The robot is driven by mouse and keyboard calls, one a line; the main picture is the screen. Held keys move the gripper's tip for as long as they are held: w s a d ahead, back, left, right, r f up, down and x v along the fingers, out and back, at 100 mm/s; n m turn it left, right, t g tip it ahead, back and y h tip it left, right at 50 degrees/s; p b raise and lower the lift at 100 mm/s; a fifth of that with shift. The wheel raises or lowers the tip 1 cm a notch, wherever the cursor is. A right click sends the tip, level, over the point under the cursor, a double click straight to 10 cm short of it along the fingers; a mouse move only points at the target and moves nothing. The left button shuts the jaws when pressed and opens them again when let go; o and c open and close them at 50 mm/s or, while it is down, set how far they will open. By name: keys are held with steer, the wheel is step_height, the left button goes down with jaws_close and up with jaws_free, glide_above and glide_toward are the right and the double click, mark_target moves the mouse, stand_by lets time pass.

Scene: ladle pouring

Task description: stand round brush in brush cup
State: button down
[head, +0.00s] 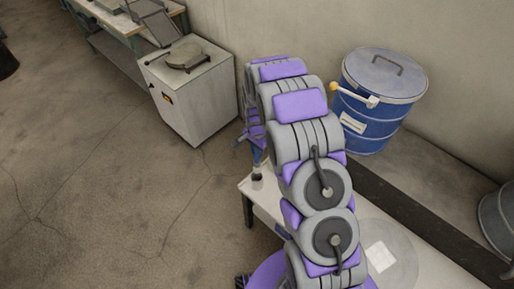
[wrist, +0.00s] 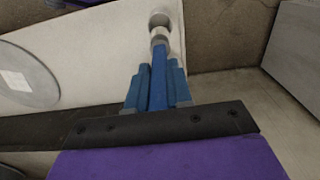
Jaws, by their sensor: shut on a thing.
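My gripper (wrist: 156,75) points away from the wrist camera, its blue fingers shut on the round brush (wrist: 158,58). The brush shows as a blue shaft between the fingers with a pale grey part beyond their tips. A small pale round thing (wrist: 160,19), perhaps the brush cup, shows just past the brush end; I cannot tell whether the brush is inside it or above it. In the head view my gripper (head: 257,153) is small and partly hidden by my arm, above the table's far left corner, with a small pale and dark thing (head: 257,173) below it.
The pale table (head: 392,221) carries a flat round disc (head: 398,268) with a white square on it. A blue drum (head: 370,115) stands by the wall behind, and a white cabinet (head: 203,106) stands at the back left.

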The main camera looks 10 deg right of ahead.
mark_target(257, 164)
steer(key=shift+a+f+b, duration=0.2)
steer(key=shift+f+b, duration=0.2)
steer(key=shift+f, duration=1)
steer(key=shift+d+f, duration=0.1)
steer(key=shift+f, duration=1)
steer(key=shift+f+b, duration=0.35)
steer(key=shift+f, duration=2.3)
steer(key=c, duration=0.9)
jaws_free()
steer(key=shift+c, duration=0.2)
step_height(257, 164, up, 16)
steer(key=shift+r+p, duration=0.15)
steer(key=shift+p, duration=1.05)
steer(key=shift+r, duration=0.5)
